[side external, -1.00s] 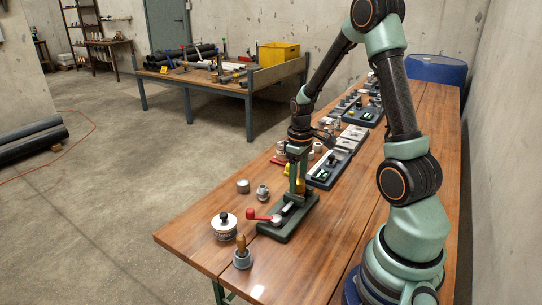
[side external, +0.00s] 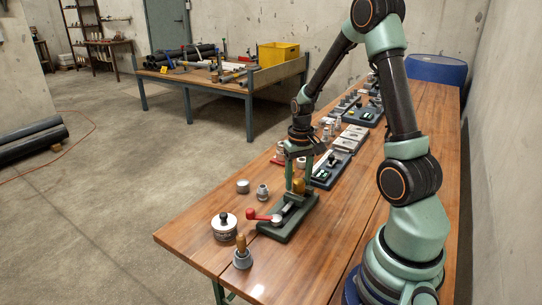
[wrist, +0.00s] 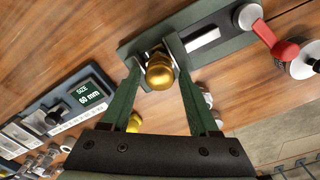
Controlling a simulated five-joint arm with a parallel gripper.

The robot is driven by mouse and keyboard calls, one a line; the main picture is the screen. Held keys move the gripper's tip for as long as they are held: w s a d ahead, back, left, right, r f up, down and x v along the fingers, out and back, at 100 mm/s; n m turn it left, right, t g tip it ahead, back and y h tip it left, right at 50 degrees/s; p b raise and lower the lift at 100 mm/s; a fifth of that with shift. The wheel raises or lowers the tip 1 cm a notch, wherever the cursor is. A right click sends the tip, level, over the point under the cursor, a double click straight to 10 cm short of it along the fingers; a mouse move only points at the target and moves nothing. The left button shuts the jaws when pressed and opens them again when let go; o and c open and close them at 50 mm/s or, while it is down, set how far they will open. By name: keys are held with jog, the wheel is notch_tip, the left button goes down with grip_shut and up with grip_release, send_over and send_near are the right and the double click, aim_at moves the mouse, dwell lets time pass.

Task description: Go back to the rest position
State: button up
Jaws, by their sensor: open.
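A brass fitting (wrist: 158,74) sits in the holder on a dark green fixture (side external: 290,222) with a red-handled lever (side external: 262,216). The fitting also shows in the side external view (side external: 299,187). My gripper (wrist: 160,66) is open, with one finger on each side of the fitting and gaps visible between. In the side external view my gripper (side external: 298,188) points straight down over the fixture. Whether either fingertip touches the fitting or holder cannot be told.
A size display (wrist: 88,94) reads 60 mm beside the fixture. A lidded pot (side external: 225,228) and a wooden-handled tool (side external: 242,254) stand at the near table end. Grey fittings (side external: 262,191) stand left of the fixture. Trays (side external: 330,172) line the table behind.

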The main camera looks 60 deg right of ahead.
jog(key=shift+s, duration=0.15)
grip_shut()
jog(key=shift+a, duration=0.1)
jog(key=m, duration=0.6)
dwell(0.4)
jog(key=m, duration=0.6)
